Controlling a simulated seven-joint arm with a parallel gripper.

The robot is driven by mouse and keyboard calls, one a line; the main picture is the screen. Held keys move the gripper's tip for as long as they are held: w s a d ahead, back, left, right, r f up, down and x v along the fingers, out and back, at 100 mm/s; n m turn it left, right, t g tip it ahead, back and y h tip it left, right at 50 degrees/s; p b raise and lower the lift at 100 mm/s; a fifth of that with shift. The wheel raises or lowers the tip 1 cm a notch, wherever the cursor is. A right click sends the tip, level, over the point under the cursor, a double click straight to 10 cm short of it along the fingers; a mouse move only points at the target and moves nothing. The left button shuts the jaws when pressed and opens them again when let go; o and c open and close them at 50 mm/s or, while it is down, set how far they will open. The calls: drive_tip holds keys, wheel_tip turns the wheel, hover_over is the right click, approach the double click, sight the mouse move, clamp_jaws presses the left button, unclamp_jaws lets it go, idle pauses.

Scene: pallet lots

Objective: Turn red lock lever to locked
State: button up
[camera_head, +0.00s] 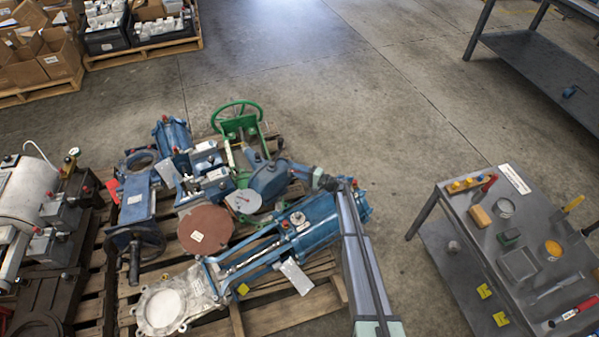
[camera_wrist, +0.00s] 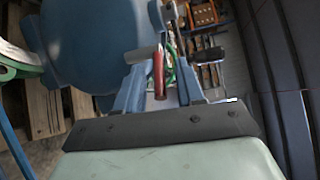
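In the wrist view a red lever (camera_wrist: 158,74) shows as a short red bar between the two blue fingers of my gripper (camera_wrist: 160,72). It is closer to the left finger, and a gap shows between it and the right finger. I cannot tell if the left finger touches it. The fingers stand apart, so my gripper looks open. In the head view my gripper (camera_head: 323,181) is beside the blue valve equipment (camera_head: 310,222) on the pallet. I cannot make out the lever clearly there. Its lock position cannot be read.
A green handwheel (camera_head: 237,114) and a brown disc (camera_head: 205,228) are among the valves on the wooden pallet (camera_head: 270,308). Grey machinery (camera_head: 38,200) stands at left. A tool table (camera_head: 478,262) stands at right. Open concrete floor (camera_head: 330,90) lies behind the pallet.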

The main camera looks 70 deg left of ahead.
clamp_jaws()
idle(0.4)
drive_tip(key=shift+d, duration=0.1)
drive_tip(key=shift+s+d+f+m+t+y, duration=0.1)
drive_tip(key=shift+s+d+m+t+y, duration=0.3)
drive_tip(key=shift+m+t+y, duration=0.9)
drive_tip(key=shift+s+d+r+m+t+y, duration=0.1)
drive_tip(key=shift+s+d+m+t+y, duration=0.25)
drive_tip(key=shift+m+t, duration=1.85)
drive_tip(key=shift+s+d+f+m+t+y, duration=0.1)
drive_tip(key=shift+s+d+m+t+y, duration=0.25)
drive_tip(key=shift+m+t+y, duration=1.35)
drive_tip(key=shift+s+a+t+h, duration=0.1)
drive_tip(key=shift+s+t+h, duration=0.05)
drive_tip(key=shift+t+h, duration=0.75)
